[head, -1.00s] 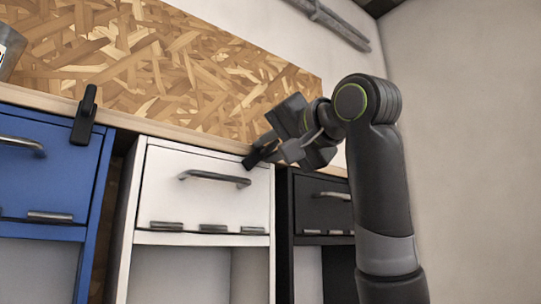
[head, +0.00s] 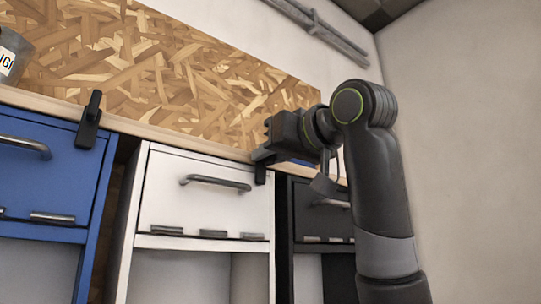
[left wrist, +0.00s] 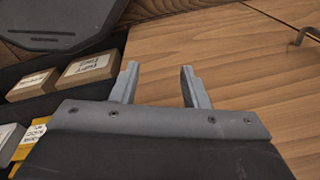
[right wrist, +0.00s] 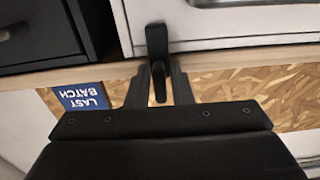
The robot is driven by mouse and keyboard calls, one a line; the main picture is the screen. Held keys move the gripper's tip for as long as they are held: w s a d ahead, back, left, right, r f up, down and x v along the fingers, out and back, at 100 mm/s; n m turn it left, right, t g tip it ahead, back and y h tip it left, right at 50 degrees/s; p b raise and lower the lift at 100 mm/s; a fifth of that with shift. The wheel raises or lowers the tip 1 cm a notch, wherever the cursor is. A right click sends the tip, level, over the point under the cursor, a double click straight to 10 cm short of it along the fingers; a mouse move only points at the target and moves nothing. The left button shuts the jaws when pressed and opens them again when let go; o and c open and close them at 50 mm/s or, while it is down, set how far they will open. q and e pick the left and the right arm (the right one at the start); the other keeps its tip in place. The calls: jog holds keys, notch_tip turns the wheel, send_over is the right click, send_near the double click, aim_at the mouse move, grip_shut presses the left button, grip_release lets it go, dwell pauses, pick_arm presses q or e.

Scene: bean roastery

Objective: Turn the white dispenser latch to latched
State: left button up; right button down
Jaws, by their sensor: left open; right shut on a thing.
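The white dispenser (head: 205,215) stands in the middle of the head view, with a bar handle on its front. Its black latch (head: 260,174) is at the top right corner, partly hidden by my right gripper (head: 262,157); the visible part hangs down over the front. In the right wrist view the latch (right wrist: 157,42) runs lengthwise from the white front to between the fingertips of my right gripper (right wrist: 159,78), which is shut on it. My left gripper (left wrist: 159,78) is open and empty above a wooden surface, outside the head view.
A blue dispenser (head: 45,180) on the left has an upright black latch (head: 89,120). A black dispenser (head: 322,215) is close on the right. A wooden ledge (head: 190,143) runs above them. Boxes (left wrist: 88,68) lie beside my left gripper. A blue sign (right wrist: 83,97) reads "LAST BATCH".

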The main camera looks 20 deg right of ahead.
dwell(0.5)
jog(key=c, duration=1.5)
grip_release()
jog(key=shift+s+d+f, duration=0.1)
jog(key=shift+s, duration=0.15)
jog(key=b+v, duration=0.7)
jog(key=v, duration=1)
jog(key=shift+b, duration=0.35)
